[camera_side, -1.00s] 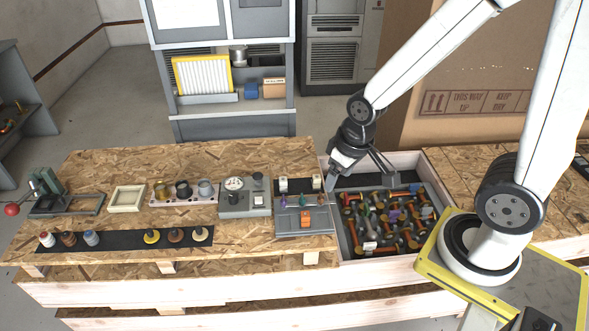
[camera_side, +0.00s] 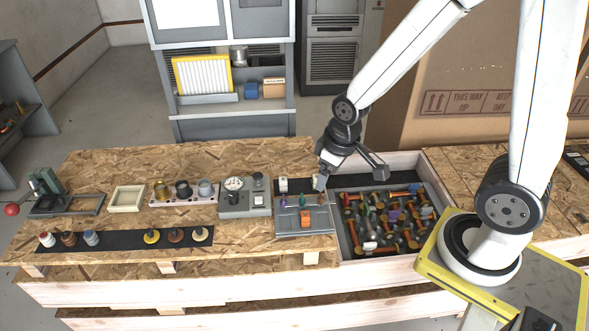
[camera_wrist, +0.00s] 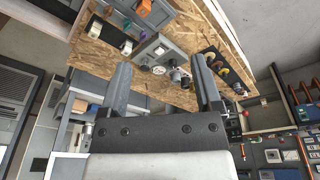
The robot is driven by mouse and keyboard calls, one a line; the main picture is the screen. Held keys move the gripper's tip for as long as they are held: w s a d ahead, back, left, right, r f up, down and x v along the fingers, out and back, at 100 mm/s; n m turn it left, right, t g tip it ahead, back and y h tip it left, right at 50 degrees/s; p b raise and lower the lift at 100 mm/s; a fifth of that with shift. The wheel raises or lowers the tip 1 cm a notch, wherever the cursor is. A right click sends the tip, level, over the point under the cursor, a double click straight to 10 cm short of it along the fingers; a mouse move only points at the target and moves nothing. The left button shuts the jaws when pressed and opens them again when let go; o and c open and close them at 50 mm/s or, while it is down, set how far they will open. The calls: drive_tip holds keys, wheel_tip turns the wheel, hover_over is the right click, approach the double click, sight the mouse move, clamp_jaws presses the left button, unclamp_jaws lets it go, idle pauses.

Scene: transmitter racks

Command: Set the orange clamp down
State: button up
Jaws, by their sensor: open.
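The orange clamp (camera_side: 306,217) sits on the grey plate (camera_side: 290,229) at the right end of the left-hand bench top. It also shows at the top of the wrist view (camera_wrist: 144,8). My gripper (camera_side: 322,180) is open and empty, up and to the right of the clamp in the side view and apart from it. In the wrist view the two fingers (camera_wrist: 160,80) are spread wide with nothing between them.
Small knobs and white blocks (camera_side: 283,184) lie behind the clamp. Bare board lies at the bench's back.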

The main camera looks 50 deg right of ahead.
drive_tip(key=w+d+f+n+g, duration=0.1)
drive_tip(key=w+d+f+n, duration=0.1)
drive_tip(key=w+f+n, duration=0.35)
drive_tip(key=n+g, duration=0.1)
drive_tip(key=n, duration=0.1)
hover_over(305, 214)
wheel_tip(305, 214, down, 11)
drive_tip(key=shift+d+f, duration=0.15)
drive_tip(key=shift+f, duration=1.3)
drive_tip(key=shift+f, duration=0.15)
drive_tip(key=shift+a+f, duration=0.2)
drive_tip(key=shift+f, duration=2.25)
clamp_jaws()
